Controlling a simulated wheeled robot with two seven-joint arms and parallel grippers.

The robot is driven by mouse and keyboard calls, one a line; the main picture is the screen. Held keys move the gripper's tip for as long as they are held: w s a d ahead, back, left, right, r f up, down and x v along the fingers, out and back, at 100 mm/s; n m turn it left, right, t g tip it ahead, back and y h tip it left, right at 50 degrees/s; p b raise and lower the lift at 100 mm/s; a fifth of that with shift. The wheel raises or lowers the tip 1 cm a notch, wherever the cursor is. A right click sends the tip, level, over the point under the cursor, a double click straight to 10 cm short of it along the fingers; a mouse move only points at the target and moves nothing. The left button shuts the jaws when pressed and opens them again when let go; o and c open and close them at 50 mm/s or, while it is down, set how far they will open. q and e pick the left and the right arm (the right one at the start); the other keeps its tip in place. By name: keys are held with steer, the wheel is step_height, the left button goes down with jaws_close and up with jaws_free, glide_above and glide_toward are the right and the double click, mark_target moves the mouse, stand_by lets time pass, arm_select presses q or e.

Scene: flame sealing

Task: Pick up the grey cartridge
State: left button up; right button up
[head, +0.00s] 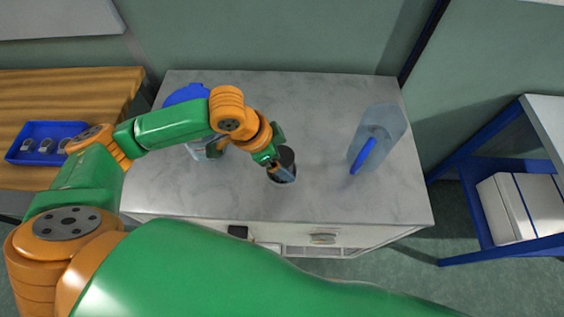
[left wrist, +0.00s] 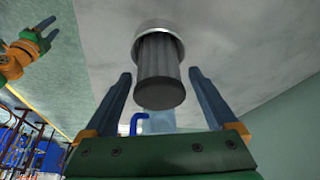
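The grey cartridge (head: 288,156) stands upright on the marble-topped counter, a dark cylinder with a lighter ring at its base. In the left wrist view the cartridge (left wrist: 158,72) shows ribbed sides, a dark round end and a pale ring. My left gripper (head: 279,169) is at the cartridge in the head view. In the left wrist view its two blue fingers (left wrist: 161,98) are spread wide, one on each side of the cartridge, with gaps visible. My right gripper (left wrist: 40,30) shows small at the upper left of the left wrist view, its fingers apart and empty.
A clear pitcher with a blue handle (head: 362,155) stands to the right on the counter (head: 330,200). A blue-lidded clear container (head: 186,94) is partly behind my left arm. A blue tray (head: 22,157) with small grey items lies on the wooden table at left.

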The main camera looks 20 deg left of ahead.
arm_select(q)
steer(key=shift+s+r, duration=0.1)
steer(key=shift+s, duration=0.05)
steer(key=c, duration=1.1)
steer(key=shift+c, duration=0.3)
